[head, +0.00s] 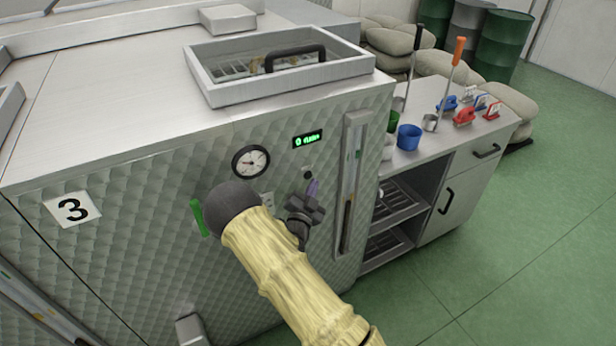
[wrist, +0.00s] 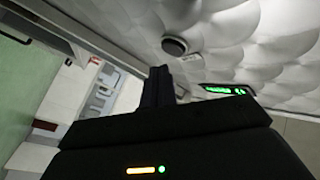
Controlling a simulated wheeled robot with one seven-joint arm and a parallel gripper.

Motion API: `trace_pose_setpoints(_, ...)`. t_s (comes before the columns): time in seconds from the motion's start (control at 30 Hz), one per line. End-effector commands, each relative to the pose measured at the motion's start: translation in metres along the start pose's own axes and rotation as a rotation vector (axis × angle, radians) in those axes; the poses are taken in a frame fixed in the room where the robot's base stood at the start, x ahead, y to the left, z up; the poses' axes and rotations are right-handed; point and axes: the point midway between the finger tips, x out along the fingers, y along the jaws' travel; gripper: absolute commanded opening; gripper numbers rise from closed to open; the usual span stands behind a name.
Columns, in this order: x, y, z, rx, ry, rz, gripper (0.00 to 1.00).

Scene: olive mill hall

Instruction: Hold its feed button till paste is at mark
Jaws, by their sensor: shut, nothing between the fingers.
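The steel machine with number plate 3 (head: 72,209) fills the left of the head view. A small round dark button (head: 308,173) sits on its quilted front below the green display (head: 307,139). In the wrist view the black round button (wrist: 175,46) stands out from the panel beside a small label. My gripper (head: 304,203) is shut and empty, just below the button. In the wrist view its fingertips (wrist: 158,74) appear apart from the button. A tall sight glass (head: 351,185) is right of the button; its lower part looks dark brown, and I cannot make out the mark.
A round gauge (head: 251,162) and a green handle (head: 198,217) are left of my gripper, partly beside my arm. An open-topped hopper (head: 280,75) is on the machine. A steel side bench (head: 455,115) with cups and tools stands right. Green floor is clear at the right.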

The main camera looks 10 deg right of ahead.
Motion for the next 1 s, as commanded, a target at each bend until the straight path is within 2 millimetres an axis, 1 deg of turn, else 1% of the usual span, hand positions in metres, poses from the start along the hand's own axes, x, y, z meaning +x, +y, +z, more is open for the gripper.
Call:
trace_pose_setpoints(0.53,-0.03,0.022,-0.021,0.0,-0.001,0.0,0.0)
trace_pose_setpoints(1.0,-0.031,0.022,-0.023,0.001,-0.001,0.0,0.0)
